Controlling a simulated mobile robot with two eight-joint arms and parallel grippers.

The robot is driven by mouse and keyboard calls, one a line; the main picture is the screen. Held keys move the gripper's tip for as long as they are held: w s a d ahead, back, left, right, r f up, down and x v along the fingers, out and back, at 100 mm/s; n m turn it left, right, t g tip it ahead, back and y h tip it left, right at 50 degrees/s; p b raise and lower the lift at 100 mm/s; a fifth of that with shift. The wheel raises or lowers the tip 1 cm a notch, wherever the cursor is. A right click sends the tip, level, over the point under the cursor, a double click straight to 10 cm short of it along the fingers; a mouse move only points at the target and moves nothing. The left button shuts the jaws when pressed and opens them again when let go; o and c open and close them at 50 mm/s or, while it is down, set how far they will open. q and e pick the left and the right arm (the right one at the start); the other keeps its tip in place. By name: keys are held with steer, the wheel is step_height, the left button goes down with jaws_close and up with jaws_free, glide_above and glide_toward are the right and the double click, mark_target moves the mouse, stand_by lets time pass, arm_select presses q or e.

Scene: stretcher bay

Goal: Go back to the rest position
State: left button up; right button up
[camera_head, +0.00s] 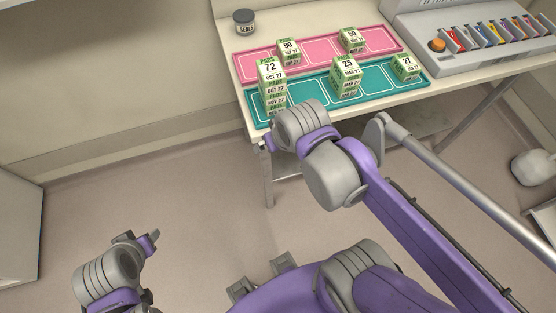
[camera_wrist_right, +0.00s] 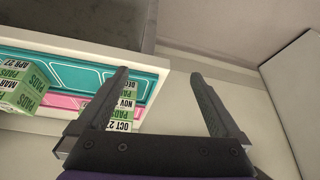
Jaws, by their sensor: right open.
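My right arm reaches in from the right in the head view, and its wrist hangs at the table's front edge, hiding most of the gripper there. In the right wrist view my right gripper (camera_wrist_right: 158,76) is open, with nothing between its fingers.
The table (camera_head: 238,82) holds a pink mat (camera_head: 258,66) and a teal mat (camera_head: 310,89) with boxes marked 90 (camera_head: 288,51), 50 (camera_head: 352,40), 25 (camera_head: 345,75) and 27 (camera_head: 405,66). A dark jar (camera_head: 244,21) stands behind left. A grey rack (camera_head: 465,60) stands right. Floor at left is clear.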

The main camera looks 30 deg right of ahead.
steer(key=s+a+f, duration=0.1)
steer(key=s+f, duration=0.3)
steer(key=f, duration=0.1)
steer(key=shift+a+f+n, duration=0.15)
steer(key=shift+a+n, duration=0.1)
steer(key=shift+n, duration=0.05)
stand_by(0.7)
